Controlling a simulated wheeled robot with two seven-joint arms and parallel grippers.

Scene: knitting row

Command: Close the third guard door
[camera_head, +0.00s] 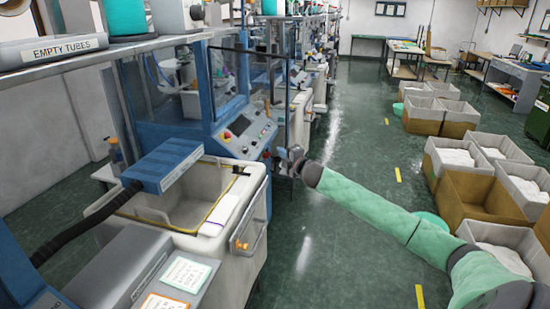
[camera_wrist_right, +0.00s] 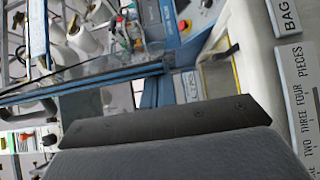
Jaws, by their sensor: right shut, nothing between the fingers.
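A clear guard door (camera_head: 268,85) with a dark frame stands swung out from a blue knitting machine (camera_head: 228,110), its free edge over the aisle side. Which door in the row it is, I cannot tell. In the right wrist view, a clear panel with a blue and dark frame bar (camera_wrist_right: 85,84) crosses the picture, with machine parts behind it. My right gripper (camera_head: 288,158) is shut and empty, near the lower free corner of the open door. Whether it touches the door I cannot tell. The dark front of my gripper (camera_wrist_right: 165,122) fills the lower wrist view. My left gripper is not in view.
A white bin (camera_head: 255,215) with a front handle stands below the near machine. A control panel (camera_head: 245,135) sits beside the door. More machines line the row behind. Crates (camera_head: 465,190) stand along the right side. The green aisle floor (camera_head: 345,120) between is clear.

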